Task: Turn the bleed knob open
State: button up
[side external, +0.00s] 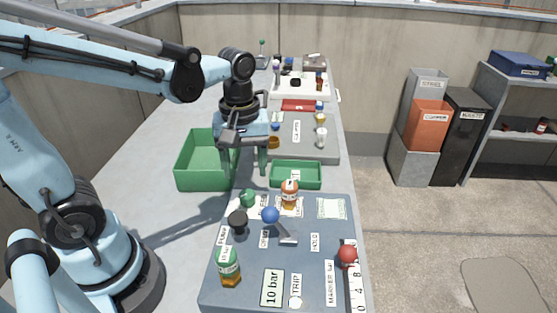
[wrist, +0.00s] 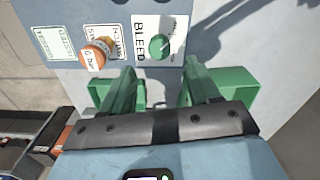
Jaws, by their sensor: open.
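The bleed knob (wrist: 159,46) is a round green knob with a pale pointer line, beside the BLEED label (wrist: 139,38) on the grey-blue panel. It also shows as a green knob (side external: 247,198) at the panel's far left corner in the side view. My gripper (side external: 245,170) points down, above the bench between the large green bin and the small green tray. In the wrist view my gripper (wrist: 160,74) has its two green fingers apart, with nothing between them. The knob is ahead of the fingertips and apart from them.
A large green bin (side external: 183,172) and small green tray (side external: 297,185) lie behind.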

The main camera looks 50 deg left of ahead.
aim_at(247, 193)
jog(key=shift+f, duration=3.4)
jog(key=c, duration=1)
jog(key=shift+c, duration=0.2)
